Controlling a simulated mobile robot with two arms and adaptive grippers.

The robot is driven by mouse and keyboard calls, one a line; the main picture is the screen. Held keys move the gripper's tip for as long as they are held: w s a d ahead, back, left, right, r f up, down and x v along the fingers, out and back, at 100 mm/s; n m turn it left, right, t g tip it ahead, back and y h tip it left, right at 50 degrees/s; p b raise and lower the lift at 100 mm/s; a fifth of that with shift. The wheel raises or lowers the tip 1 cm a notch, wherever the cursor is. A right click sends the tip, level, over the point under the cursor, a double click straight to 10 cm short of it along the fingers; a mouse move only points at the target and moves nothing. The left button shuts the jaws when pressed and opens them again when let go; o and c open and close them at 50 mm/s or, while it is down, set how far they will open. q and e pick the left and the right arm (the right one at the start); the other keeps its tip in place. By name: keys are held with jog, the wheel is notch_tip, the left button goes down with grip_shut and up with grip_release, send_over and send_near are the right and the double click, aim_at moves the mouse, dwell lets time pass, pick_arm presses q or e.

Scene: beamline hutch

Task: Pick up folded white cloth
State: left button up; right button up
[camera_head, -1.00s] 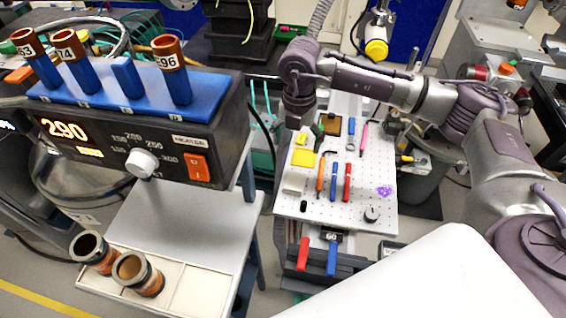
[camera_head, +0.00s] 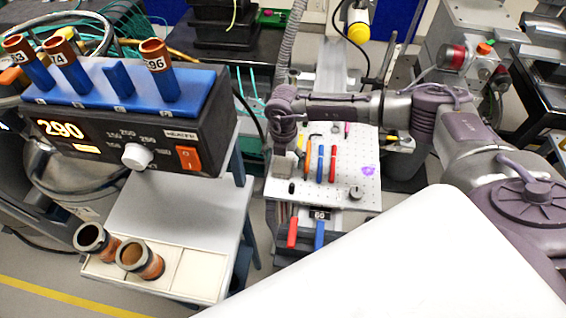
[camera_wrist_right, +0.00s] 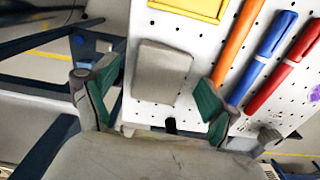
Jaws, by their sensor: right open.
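The folded white cloth (camera_wrist_right: 160,72) looks like a greyish-white, rounded block lying flat on the perforated white board (camera_wrist_right: 135,112). In the right wrist view it sits between the two green-padded fingers of my right gripper (camera_wrist_right: 155,88). The fingers are open, one on each side, with a gap on the left. The right finger is close to the cloth's lower right corner; I cannot tell if it touches. In the head view my right gripper (camera_head: 284,150) is over the board's left edge, and the cloth is hard to tell from it. My left gripper is not in view.
Orange (camera_wrist_right: 238,48), blue (camera_wrist_right: 262,58) and red (camera_wrist_right: 285,70) pens lie right of the cloth, the orange one close to the right finger. A yellow tray (camera_wrist_right: 190,8) lies beyond. A heater box (camera_head: 110,120) with tubes stands at left.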

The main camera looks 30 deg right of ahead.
aim_at(286, 162)
jog(key=shift+f, duration=0.2)
jog(key=c, duration=0.9)
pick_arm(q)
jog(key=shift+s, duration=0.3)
pick_arm(e)
jog(key=shift+c, duration=0.2)
jog(key=shift+r, duration=0.15)
jog(key=shift+r+b, duration=0.4)
jog(key=shift+r, duration=0.25)
jog(key=r, duration=0.1)
jog(key=r+b, duration=0.1)
jog(key=shift+s+d+r, duration=0.15)
jog(key=shift+d+r, duration=0.2)
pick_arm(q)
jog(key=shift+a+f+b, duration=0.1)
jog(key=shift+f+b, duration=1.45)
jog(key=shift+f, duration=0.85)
pick_arm(e)
jog(key=s+d+r, duration=0.6)
jog(key=d, duration=0.3)
jog(key=shift+r, duration=0.4)
